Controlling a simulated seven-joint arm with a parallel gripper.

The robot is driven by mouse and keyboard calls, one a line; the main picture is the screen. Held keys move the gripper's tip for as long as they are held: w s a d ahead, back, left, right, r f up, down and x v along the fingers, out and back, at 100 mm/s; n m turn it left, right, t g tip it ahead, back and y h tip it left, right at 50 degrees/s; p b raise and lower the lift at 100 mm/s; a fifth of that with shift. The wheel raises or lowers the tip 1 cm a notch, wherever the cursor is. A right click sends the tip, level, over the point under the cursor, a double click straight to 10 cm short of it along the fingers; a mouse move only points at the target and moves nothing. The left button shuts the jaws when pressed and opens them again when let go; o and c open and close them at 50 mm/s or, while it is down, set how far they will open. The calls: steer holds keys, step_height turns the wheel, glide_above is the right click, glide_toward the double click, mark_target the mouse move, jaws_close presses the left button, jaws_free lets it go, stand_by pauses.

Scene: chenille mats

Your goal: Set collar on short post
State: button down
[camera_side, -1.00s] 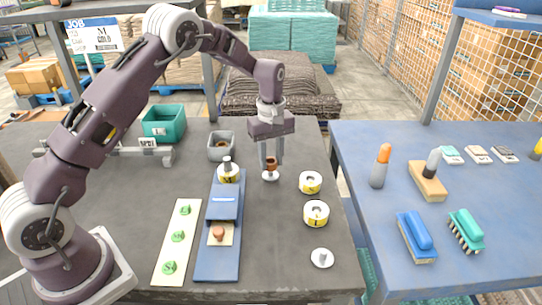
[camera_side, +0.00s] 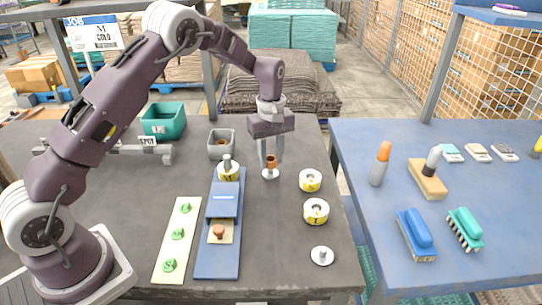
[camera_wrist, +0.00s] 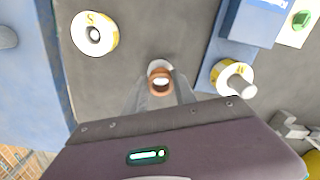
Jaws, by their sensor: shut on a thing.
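My gripper (camera_side: 271,165) points straight down over the middle of the dark table, with its fingers shut on a copper-brown collar (camera_side: 271,160). Directly below is a round white base (camera_side: 270,175). In the wrist view the collar (camera_wrist: 153,89) sits between the fingertips, with a pale round post top (camera_wrist: 160,82) showing through its hole. The white base (camera_wrist: 159,64) shows just beyond it. The collar is lined up with this post; I cannot tell how far down around it the collar is. Another white base with a short stub (camera_side: 322,257) stands empty at the front right.
Two white-and-yellow rings (camera_side: 310,180) (camera_side: 316,212) lie to the right. A blue fixture (camera_side: 218,262) with a ringed post (camera_side: 227,160) and a pale strip with green knobs (camera_side: 165,245) are left. A grey bin (camera_side: 221,145) and green bin (camera_side: 163,120) stand behind.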

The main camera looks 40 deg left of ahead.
steer(key=shift+f, duration=1.35)
steer(key=c, duration=0.9)
jaws_free()
steer(key=shift+c, duration=0.2)
step_height(320, 180, up, 7)
steer(key=shift+r, duration=0.1)
